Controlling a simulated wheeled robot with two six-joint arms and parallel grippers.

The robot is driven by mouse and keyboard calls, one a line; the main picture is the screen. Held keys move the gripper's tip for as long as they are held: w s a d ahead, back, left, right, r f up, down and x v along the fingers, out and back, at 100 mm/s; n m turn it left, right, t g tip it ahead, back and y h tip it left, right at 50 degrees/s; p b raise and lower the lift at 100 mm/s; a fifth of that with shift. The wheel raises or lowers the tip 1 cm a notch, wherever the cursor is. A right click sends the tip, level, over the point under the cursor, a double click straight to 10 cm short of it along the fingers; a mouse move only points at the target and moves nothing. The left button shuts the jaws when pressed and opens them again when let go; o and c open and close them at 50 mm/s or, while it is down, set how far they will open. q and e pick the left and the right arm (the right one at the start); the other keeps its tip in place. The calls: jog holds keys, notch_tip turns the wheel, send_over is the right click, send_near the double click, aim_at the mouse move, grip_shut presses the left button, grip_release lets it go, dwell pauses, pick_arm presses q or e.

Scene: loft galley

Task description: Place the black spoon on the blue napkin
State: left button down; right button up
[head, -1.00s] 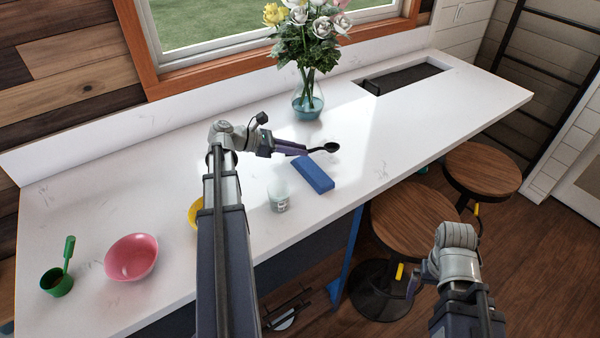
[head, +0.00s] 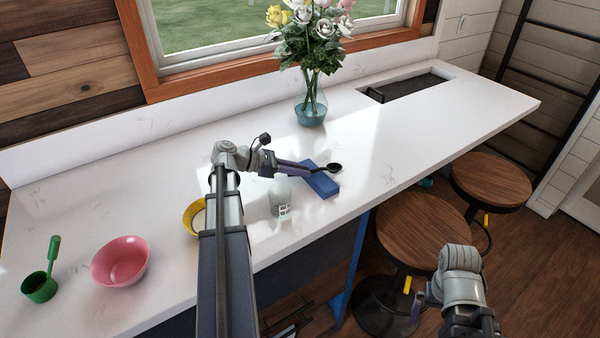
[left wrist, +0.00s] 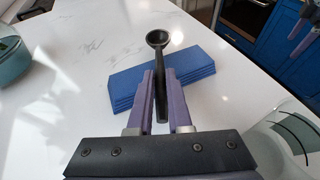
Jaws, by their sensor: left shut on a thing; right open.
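The black spoon (head: 334,168) is in my left gripper (head: 304,168), which is shut on its handle. In the left wrist view the spoon (left wrist: 158,40) points away from the jaws (left wrist: 161,98), bowl at the far end. The blue napkin (head: 320,182) lies folded on the white counter. In the left wrist view the spoon's handle crosses over the napkin (left wrist: 195,82), and the bowl reaches past its far edge. Whether the spoon touches the napkin cannot be told. My right gripper (head: 420,302) is open and empty, low at the right, beside the stools.
A clear glass jar (head: 281,195) stands just left of the napkin. A flower vase (head: 311,108) is behind. A yellow bowl (head: 194,217), pink bowl (head: 120,262) and green cup (head: 39,287) are to the left. The counter right of the napkin is clear.

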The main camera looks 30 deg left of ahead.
pick_arm(q)
jog(key=shift+f, duration=0.2)
jog(key=c, duration=0.8)
grip_release()
jog(key=shift+c, duration=0.2)
jog(key=shift+r, duration=0.25)
jog(key=shift+s+a+r, duration=0.15)
jog(key=shift+a+r, duration=0.05)
jog(key=p+v, duration=0.4)
jog(key=v, duration=0.6)
jog(key=shift+s+a, duration=0.15)
jog(key=shift+s+a+r+p, duration=0.1)
jog(key=shift+s+a+p, duration=0.2)
jog(key=shift+s, duration=0.05)
